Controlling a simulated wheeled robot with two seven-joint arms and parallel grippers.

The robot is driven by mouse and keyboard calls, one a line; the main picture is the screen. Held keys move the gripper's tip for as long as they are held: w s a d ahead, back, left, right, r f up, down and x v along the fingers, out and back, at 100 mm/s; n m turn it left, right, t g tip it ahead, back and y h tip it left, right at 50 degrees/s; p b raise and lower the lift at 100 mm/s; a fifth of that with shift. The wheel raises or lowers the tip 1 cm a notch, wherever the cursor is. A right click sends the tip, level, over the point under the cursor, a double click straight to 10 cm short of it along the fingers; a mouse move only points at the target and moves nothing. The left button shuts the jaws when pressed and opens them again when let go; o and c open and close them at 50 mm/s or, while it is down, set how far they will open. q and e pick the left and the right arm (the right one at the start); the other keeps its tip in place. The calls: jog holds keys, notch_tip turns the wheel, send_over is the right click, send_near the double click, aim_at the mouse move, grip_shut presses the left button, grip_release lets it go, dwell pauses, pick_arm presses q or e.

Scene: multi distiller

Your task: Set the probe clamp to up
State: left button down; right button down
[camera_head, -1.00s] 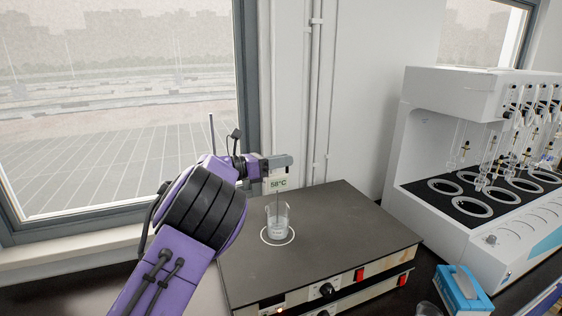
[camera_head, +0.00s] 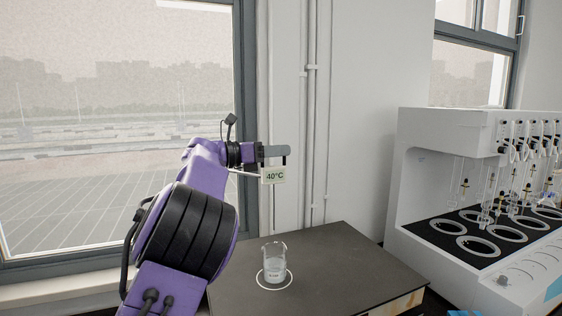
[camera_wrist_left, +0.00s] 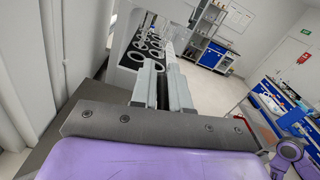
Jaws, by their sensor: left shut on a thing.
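My left gripper (camera_head: 275,153) is level in front of the wall, high above the hotplate. It is shut on the probe clamp, which its fingers mostly hide. A small display (camera_head: 275,176) reading 40°C hangs just below the fingers, and a thin rod (camera_head: 246,173) runs toward it from the left. The glass beaker (camera_head: 274,266) stands upright on the plate, well below and apart from the display. In the left wrist view the gripper fingers (camera_wrist_left: 161,88) are close together; the clamp is not clearly seen there. My right gripper is not in view.
The dark hotplate top (camera_head: 340,262) is clear around the beaker. A white multi-position distiller (camera_head: 412,190) stands to the right with glassware and ring holders. A window (camera_head: 100,120) is behind my left arm, and wall pipes (camera_head: 311,120) are behind the gripper.

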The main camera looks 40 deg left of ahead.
pick_arm(q)
jog(key=shift+r, duration=0.4)
jog(key=c, duration=1.2)
grip_release()
jog(key=shift+s+d, duration=0.1)
jog(key=shift+f, duration=0.1)
jog(key=shift+s+f, duration=0.1)
jog(key=b+v, duration=0.6)
jog(key=v, duration=0.4)
jog(key=shift+s, duration=0.1)
